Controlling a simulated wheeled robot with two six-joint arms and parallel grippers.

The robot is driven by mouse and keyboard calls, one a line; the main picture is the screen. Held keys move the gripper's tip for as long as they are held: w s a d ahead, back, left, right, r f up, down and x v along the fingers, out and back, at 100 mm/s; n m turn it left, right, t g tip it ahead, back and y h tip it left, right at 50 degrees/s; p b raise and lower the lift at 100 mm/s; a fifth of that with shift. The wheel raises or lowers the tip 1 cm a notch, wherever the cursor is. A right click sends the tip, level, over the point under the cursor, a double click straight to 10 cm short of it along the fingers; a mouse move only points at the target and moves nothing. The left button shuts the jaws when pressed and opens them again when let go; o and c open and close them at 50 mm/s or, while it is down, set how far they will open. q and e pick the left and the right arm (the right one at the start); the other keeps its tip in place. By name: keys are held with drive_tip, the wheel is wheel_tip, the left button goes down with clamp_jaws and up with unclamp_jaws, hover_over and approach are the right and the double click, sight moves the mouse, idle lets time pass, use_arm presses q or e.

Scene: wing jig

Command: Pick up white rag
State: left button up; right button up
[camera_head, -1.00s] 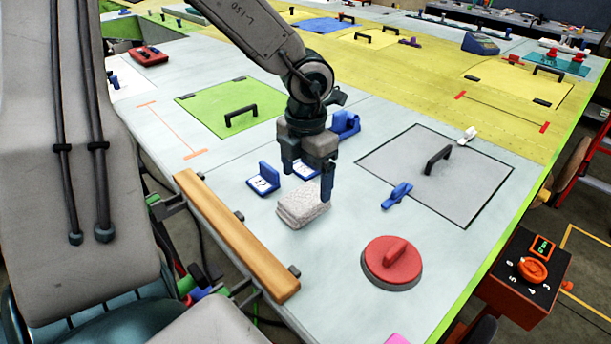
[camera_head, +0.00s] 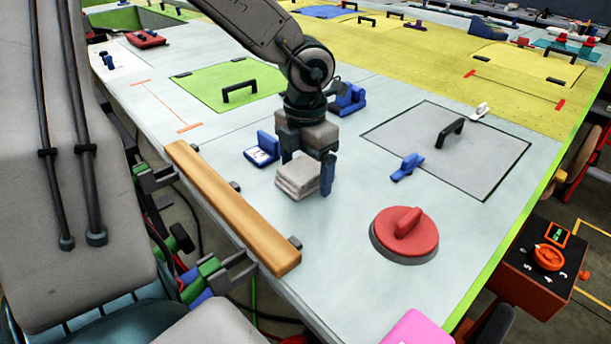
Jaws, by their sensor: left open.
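The white rag (camera_head: 297,180) is a folded, light grey-white stack lying on the pale table top, near the wooden bar on the table's front edge. My left gripper (camera_head: 307,174) comes down from above over the rag. Its jaws are open, with one finger on the right side of the rag and the other behind its left part. I cannot tell whether the fingers touch the rag. My right gripper is not in view.
A blue block with a white label (camera_head: 263,149) stands left of the rag. A wooden bar (camera_head: 230,208) runs along the front edge.

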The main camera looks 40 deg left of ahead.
use_arm(q)
drive_tip(key=shift+c, duration=0.4)
drive_tip(key=c, duration=1.1)
drive_tip(key=shift+o, duration=0.2)
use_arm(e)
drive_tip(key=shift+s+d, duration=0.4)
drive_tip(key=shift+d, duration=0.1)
